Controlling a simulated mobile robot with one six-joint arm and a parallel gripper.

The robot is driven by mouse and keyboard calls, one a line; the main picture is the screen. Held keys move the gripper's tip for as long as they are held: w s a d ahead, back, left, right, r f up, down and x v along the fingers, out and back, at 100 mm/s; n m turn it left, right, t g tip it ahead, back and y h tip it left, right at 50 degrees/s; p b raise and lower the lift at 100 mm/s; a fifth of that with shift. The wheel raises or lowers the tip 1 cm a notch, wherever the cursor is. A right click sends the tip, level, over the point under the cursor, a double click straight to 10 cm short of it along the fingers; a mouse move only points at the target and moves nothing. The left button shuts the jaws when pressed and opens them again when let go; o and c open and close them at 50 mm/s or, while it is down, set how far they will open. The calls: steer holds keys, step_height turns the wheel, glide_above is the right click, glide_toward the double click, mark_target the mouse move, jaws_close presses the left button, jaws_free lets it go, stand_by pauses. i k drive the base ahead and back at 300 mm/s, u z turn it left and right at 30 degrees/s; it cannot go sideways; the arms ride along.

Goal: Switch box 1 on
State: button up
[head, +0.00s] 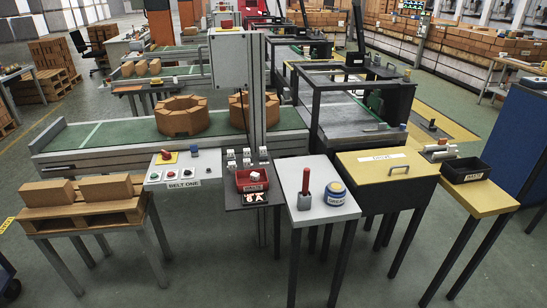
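No label reading "box 1" can be made out. A tall grey box (228,62) with a red part on top is mounted on a post above the conveyor. My gripper is not in view.
A red bin (252,180) sits on the dark stand. A white table (314,207) holds a red-handled tool (305,188) and a blue-and-white tub (335,193). A pallet of bricks (80,208) stands left, and a yellow bench (482,197) right. The front floor is clear.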

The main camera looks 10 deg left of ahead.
mark_target(227, 24)
steer(key=u, duration=1.1)
steer(key=i, duration=1.75)
steer(key=z, duration=0.1)
steer(key=k, duration=0.5)
steer(key=u, duration=0.1)
